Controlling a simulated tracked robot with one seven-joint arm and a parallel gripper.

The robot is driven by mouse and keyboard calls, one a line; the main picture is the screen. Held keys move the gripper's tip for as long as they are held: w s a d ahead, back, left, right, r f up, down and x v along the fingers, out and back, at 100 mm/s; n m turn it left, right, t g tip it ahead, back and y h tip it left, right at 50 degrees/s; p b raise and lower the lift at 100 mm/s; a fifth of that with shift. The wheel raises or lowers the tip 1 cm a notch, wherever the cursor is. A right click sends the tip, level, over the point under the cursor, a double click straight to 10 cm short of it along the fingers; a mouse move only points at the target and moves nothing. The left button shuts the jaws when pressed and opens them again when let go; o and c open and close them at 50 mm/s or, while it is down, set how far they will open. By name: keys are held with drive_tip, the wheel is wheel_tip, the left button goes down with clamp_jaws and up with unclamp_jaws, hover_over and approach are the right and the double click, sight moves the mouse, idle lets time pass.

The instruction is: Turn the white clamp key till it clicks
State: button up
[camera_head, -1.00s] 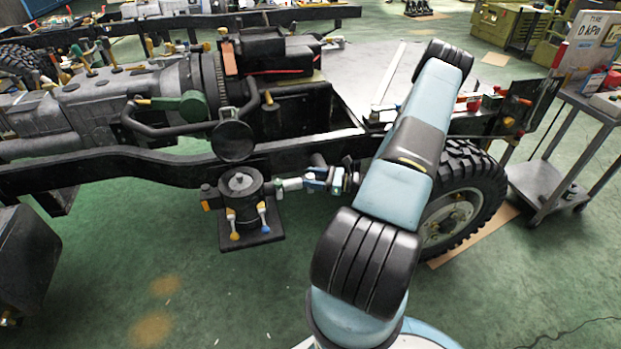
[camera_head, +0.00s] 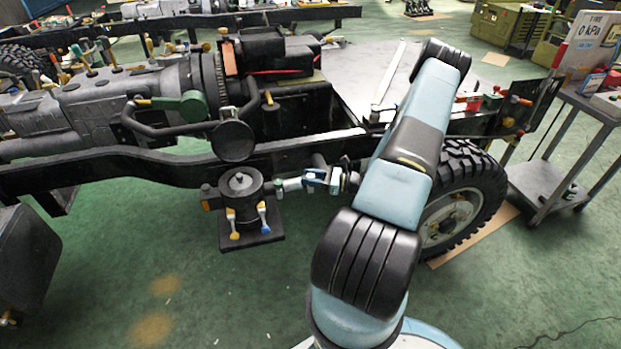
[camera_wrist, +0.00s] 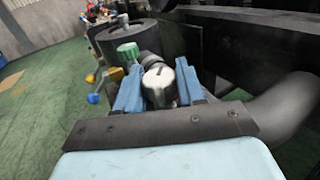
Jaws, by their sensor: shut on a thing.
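The white clamp key (camera_wrist: 160,88) shows in the wrist view as a pale rounded knob with a dark slot. My gripper (camera_wrist: 158,76) has its two blue fingers on either side of the key, shut on it. Behind the key is a green-capped part (camera_wrist: 128,51), close to a dark round canister (camera_wrist: 135,38). In the head view my gripper (camera_head: 308,180) reaches left, level with the canister (camera_head: 240,186) below the frame rail. The key's far side is hidden, and the key is too small to read clearly there.
Yellow and blue-ended levers (camera_head: 264,219) hang at the canister's front. The black chassis rail (camera_head: 130,160) runs just above my gripper. A tyre (camera_head: 465,195) stands behind my arm at right, beside a grey cart (camera_head: 545,185). Green floor lies open in front.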

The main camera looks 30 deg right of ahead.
drive_tip(key=shift+m+t+h, duration=0.4)
drive_tip(key=shift+h, duration=0.1)
drive_tip(key=m+t+h, duration=0.2)
drive_tip(key=m+h, duration=0.1)
drive_tip(key=m+t+h, duration=0.2)
drive_tip(key=h, duration=0.2)
drive_tip(key=shift+m+h, duration=0.3)
drive_tip(key=shift+m, duration=0.1)
drive_tip(key=m+h, duration=0.2)
drive_tip(key=h, duration=0.2)
drive_tip(key=m+h, duration=0.3)
drive_tip(key=h, duration=0.1)
drive_tip(key=shift+r, duration=0.1)
drive_tip(key=shift+h, duration=0.4)
